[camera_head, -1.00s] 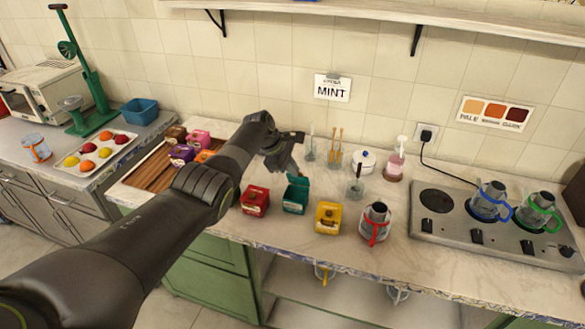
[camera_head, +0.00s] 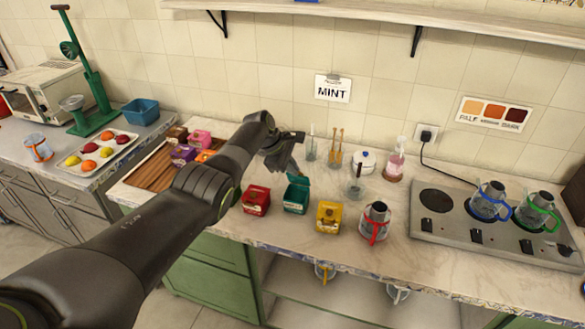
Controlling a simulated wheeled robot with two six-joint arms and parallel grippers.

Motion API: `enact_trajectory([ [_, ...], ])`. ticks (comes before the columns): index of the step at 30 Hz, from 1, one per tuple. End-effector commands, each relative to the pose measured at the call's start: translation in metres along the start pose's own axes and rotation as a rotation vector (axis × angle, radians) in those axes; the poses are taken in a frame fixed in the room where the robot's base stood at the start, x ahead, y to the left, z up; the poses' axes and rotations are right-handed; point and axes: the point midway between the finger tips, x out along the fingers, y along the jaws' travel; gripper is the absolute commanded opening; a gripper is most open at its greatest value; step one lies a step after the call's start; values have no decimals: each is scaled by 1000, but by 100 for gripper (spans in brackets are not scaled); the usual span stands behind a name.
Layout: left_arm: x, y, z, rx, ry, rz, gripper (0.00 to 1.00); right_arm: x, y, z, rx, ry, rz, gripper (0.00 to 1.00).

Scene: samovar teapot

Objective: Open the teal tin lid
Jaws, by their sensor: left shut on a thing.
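The teal tin (camera_head: 295,198) stands on the counter between the red tin (camera_head: 256,200) and the yellow tin (camera_head: 329,216). Its lid (camera_head: 298,179) is tilted up at the back of the tin. My left gripper (camera_head: 294,171) reaches in from the left and is shut at the raised lid's edge, just above and behind the tin. The fingertips are small and partly hidden, so the exact grip on the lid is hard to see. My right gripper is out of view.
A red-handled pot (camera_head: 375,222) stands right of the yellow tin. A glass (camera_head: 354,190), a white sugar pot (camera_head: 364,161) and a pump bottle (camera_head: 395,160) are behind. The stove (camera_head: 455,225) with two jugs is at right. A wooden tray (camera_head: 150,177) with several boxes is at left.

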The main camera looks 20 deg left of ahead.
Motion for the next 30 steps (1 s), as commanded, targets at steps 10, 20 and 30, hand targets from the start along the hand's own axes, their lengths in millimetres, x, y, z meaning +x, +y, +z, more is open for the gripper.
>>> enact_trajectory([
  [10, 0, 0, 0, 0, -1, 0, 28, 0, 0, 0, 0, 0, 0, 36],
  [20, -6, 1, 0, 1, 0, 2, 28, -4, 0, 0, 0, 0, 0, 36],
  [30, -39, 1, -1, 1, 1, 4, 28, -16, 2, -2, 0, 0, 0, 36],
])
